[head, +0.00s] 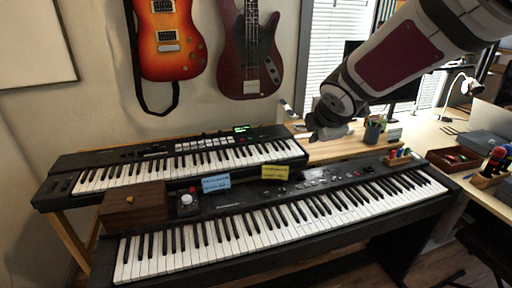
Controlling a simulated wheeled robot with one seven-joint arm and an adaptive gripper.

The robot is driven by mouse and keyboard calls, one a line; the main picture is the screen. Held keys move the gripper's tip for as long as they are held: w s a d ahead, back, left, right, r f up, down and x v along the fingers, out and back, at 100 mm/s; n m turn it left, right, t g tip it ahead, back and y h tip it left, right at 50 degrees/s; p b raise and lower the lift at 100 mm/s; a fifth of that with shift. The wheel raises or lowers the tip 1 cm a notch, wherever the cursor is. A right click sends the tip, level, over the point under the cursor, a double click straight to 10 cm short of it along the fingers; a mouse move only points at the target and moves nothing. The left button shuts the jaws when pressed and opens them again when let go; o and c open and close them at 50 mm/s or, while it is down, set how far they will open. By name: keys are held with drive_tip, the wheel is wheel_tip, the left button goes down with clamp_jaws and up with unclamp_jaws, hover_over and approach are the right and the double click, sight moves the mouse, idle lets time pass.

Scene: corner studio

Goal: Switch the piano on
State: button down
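The front piano (240,248) is a long black digital keyboard with white and black keys. Its top panel carries small buttons and a small red spot (365,168) right of centre. Whether it is on cannot be told. A second black keyboard (115,157) stands behind it, with a lit green display (242,128). My gripper (303,124) hangs from the upper right, above and behind the front piano's panel, near the right end of the rear keyboard. It looks empty and apart from the front piano; its finger opening is too small to tell.
A blue note (216,183) and a yellow note (275,172) stand at the panel. A wooden box (133,206) and a small device with a white knob (186,203) sit at the left. A pen cup (373,130) stands on the desk behind. Two guitars (171,40) hang on the wall.

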drive_tip(key=w+a+f+n+y+b, duration=0.2)
drive_tip(key=w+a+f+n, duration=0.35)
drive_tip(key=w+f, duration=0.3)
drive_tip(key=n+y+b, duration=0.2)
drive_tip(key=n, duration=0.4)
hover_over(270, 195)
wheel_tip(270, 195, down, 8)
drive_tip(key=shift+w+f, duration=0.2)
drive_tip(key=shift+w, duration=0.05)
drive_tip(key=shift+f+b, duration=0.2)
drive_tip(key=shift+b, duration=0.2)
wheel_tip(270, 195, down, 8)
drive_tip(key=b, duration=0.9)
drive_tip(key=shift+f+b, duration=0.2)
drive_tip(key=shift+b, duration=0.15)
drive_tip(key=shift+f, duration=0.15)
drive_tip(key=shift+f+b, duration=0.25)
drive_tip(key=shift+b, duration=0.2)
drive_tip(key=shift+f+b, duration=0.35)
drive_tip(key=shift+r, duration=0.1)
drive_tip(key=shift+r+p, duration=0.65)
drive_tip(key=shift+p, duration=0.1)
